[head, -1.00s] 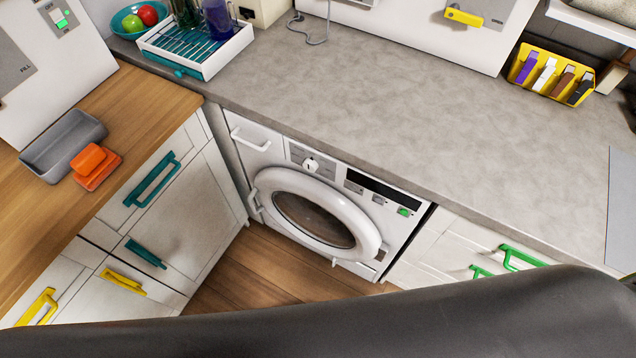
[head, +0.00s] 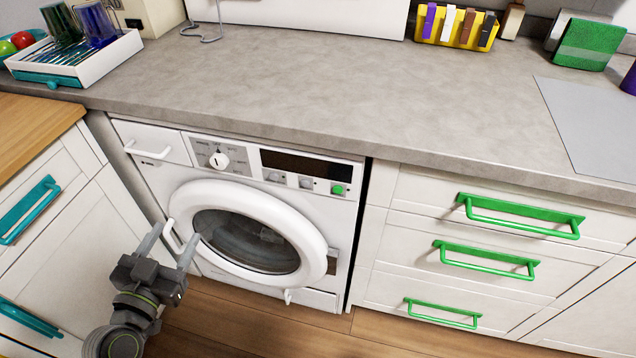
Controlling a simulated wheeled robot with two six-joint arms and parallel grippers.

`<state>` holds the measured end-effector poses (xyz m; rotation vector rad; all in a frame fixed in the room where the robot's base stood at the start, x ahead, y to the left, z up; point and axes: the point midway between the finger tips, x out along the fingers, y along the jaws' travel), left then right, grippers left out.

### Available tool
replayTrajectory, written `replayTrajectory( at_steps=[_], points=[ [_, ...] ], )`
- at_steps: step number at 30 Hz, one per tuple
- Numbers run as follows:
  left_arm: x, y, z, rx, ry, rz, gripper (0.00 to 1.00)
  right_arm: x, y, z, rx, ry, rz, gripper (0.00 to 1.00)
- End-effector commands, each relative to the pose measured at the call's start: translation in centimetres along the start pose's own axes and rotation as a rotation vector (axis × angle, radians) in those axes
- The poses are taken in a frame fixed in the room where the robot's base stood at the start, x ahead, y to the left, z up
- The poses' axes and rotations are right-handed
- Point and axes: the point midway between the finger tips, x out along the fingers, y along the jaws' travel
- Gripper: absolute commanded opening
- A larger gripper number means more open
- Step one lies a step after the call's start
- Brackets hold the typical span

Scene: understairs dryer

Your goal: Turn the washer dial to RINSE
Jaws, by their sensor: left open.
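The white washer (head: 345,225) stands under the grey counter, its round door shut. Its white dial (head: 219,160) sits on a grey panel at the upper left of the front, right of the detergent drawer (head: 150,142). The dial's labels are too small to read. My right gripper is not in view.
Cabinets with teal handles (head: 28,210) flank the washer on the left; drawers with green handles (head: 520,215) are on the right. The grey counter (head: 300,80) overhangs the washer and is mostly clear in the middle. A dish rack (head: 75,65) stands at its left.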

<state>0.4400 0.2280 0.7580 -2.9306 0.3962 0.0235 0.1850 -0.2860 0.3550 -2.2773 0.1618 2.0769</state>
Motion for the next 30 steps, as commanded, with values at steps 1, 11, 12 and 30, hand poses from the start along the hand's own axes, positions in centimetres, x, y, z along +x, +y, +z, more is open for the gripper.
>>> replayTrajectory(
  at_steps=[1, 11, 12, 30],
  points=[
    [-0.2, 0.2, -0.4, 0.009, 0.022, 0.004, 0.56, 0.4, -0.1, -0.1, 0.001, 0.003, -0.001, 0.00],
    [2.3, 0.3, -1.9, 0.016, 0.048, 0.009, 0.56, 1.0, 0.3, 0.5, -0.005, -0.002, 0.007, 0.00],
    [3.1, 0.3, -1.9, 0.015, 0.047, 0.010, 0.56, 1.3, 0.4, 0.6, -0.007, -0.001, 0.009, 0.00],
    [14.8, 0.5, -2.2, 0.016, 0.044, 0.010, 0.56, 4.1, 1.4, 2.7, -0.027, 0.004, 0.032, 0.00]
  ],
)
